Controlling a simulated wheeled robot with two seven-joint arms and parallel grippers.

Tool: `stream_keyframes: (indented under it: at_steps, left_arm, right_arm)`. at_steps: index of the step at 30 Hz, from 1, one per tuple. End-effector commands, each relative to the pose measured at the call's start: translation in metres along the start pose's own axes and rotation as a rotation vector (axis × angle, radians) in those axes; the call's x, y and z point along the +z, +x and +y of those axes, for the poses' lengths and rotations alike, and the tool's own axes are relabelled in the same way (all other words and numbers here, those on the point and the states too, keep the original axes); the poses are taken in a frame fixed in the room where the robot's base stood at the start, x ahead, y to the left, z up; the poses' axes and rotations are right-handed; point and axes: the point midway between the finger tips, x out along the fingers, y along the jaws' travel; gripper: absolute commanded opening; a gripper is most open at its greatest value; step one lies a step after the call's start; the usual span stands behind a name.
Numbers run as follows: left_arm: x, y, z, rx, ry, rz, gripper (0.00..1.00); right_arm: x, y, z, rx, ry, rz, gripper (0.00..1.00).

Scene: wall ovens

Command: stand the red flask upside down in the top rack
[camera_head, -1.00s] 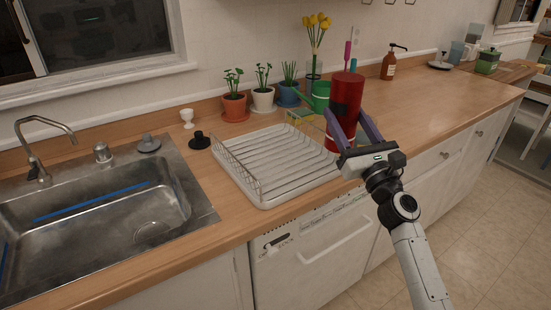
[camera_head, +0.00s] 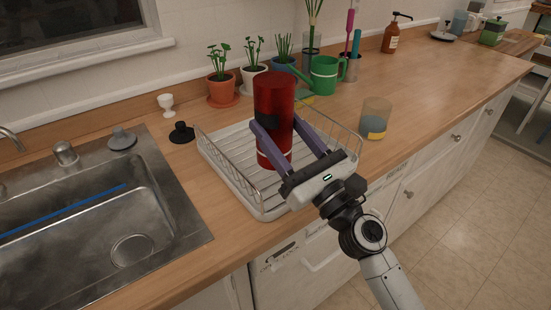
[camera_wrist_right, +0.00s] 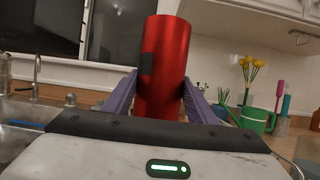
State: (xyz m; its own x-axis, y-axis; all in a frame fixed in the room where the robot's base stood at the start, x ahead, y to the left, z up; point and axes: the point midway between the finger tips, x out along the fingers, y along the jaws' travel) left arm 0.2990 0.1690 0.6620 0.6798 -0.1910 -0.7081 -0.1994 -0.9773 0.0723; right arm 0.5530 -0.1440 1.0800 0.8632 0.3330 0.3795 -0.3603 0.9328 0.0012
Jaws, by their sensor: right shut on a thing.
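The red flask (camera_head: 274,92) is a tall red cylinder with a dark patch on its side and a pale band near its lower end. My right gripper (camera_head: 275,122) is shut on the flask, one finger on each side. The flask stands near vertical over the white wire dish rack (camera_head: 229,171); I cannot tell whether its lower end touches the slats. In the right wrist view the flask (camera_wrist_right: 166,60) rises between the fingers, leaning slightly. Its lower part is hidden there. My left gripper is not in view.
A tumbler (camera_head: 375,118) stands right of the rack. A black stopper-like piece (camera_head: 181,133) and a white egg cup (camera_head: 166,104) are on its left. A green watering can (camera_head: 325,76) and potted plants (camera_head: 221,90) stand behind. The sink (camera_head: 95,220) is at left.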

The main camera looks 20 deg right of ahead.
Motion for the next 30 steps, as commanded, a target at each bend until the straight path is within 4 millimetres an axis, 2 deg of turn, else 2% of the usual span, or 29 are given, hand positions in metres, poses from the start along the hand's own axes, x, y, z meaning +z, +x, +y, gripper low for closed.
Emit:
stream_keyframes:
  at_steps: [1, 3, 7, 13, 22, 27, 28, 30]
  left_arm:
    - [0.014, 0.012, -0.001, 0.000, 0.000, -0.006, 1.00]
    - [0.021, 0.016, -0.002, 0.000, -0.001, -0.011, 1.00]
    - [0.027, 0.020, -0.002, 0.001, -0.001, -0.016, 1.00]
    - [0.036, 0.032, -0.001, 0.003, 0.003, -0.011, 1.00]
    - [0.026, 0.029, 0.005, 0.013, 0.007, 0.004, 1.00]
    - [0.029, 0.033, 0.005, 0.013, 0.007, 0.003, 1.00]
    - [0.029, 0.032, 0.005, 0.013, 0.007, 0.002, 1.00]
    - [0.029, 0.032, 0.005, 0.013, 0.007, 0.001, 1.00]
  right_arm:
    - [-0.016, -0.006, 0.000, -0.001, 0.004, -0.002, 0.14]
    - [-0.023, -0.010, 0.000, -0.002, 0.003, -0.002, 0.14]
    - [-0.031, -0.013, 0.000, -0.001, 0.002, -0.002, 0.14]
    - [-0.058, -0.024, 0.000, -0.001, 0.004, -0.001, 0.14]
    - [-0.062, -0.025, 0.000, 0.001, 0.000, -0.003, 0.14]
    - [-0.066, -0.027, 0.000, 0.001, 0.000, -0.003, 0.14]
    - [-0.066, -0.027, 0.000, 0.000, 0.000, -0.001, 0.55]
    - [-0.066, -0.027, 0.000, 0.000, 0.000, -0.001, 0.67]
